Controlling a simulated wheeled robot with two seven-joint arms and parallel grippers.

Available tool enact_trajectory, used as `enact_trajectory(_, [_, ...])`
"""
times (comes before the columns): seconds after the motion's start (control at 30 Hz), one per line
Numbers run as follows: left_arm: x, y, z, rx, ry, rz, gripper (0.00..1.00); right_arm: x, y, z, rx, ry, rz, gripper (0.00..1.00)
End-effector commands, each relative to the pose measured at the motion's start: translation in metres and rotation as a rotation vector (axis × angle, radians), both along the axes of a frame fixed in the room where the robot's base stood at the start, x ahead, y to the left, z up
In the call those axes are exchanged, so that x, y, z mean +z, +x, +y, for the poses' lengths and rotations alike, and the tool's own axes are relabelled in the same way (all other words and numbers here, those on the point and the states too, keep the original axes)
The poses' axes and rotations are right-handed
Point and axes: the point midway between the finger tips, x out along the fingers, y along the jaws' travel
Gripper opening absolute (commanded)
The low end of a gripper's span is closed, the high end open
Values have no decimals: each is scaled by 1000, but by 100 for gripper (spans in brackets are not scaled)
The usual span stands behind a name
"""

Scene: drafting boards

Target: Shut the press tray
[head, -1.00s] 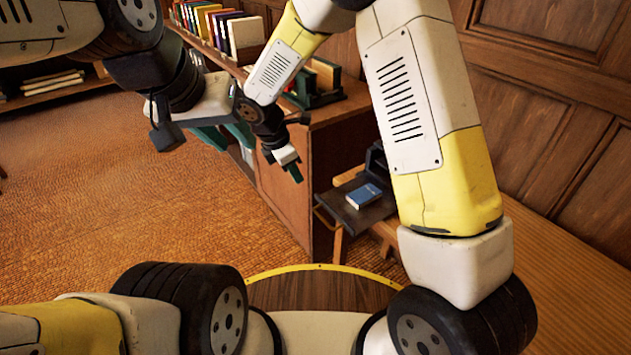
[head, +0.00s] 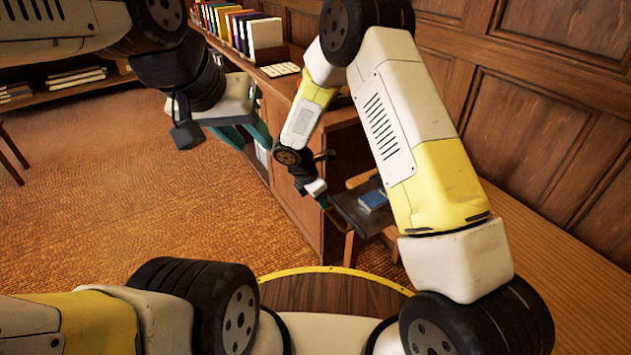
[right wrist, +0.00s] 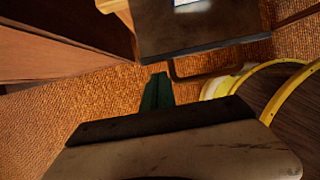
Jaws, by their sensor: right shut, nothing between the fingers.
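The press tray (head: 352,212) is a dark flat tray that sticks out beside the wooden cabinet, with a blue book (head: 373,200) lying on it. My right gripper (head: 326,204) is shut and empty at the tray's front left corner. Its green fingertips (right wrist: 158,76) show just left of the bar; I cannot tell whether they touch. My left gripper (head: 246,134) is open and empty, away to the left beside the cabinet.
The wooden cabinet (head: 297,205) stands close left of the tray, with books (head: 240,30) on top. A pale wooden stand (head: 349,245) shows under the tray. Panelled wall (head: 540,120) closes the right side.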

Motion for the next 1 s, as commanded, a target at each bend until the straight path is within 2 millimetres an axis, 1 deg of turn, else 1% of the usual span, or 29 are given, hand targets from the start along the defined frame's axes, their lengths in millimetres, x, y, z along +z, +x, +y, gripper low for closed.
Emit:
enact_trajectory(0.13, [0,0,0,0,0,0,36,0,6,-8,0,1,-1,0])
enact_trajectory(0.53, [0,0,0,0,0,0,36,1,7,-10,0,1,-1,0])
enact_trajectory(0.67, [0,0,0,0,0,0,36,1,11,-14,-2,0,-1,0])
enact_trajectory(0.77, [0,0,0,0,0,0,36,1,17,-23,-4,1,-1,0])
enact_trajectory(0.87, [0,0,0,0,0,0,36,0,27,-37,-6,1,-1,0])
enact_trajectory(1.0, [0,0,0,0,0,0,36,0,45,-64,-7,0,-1,0])
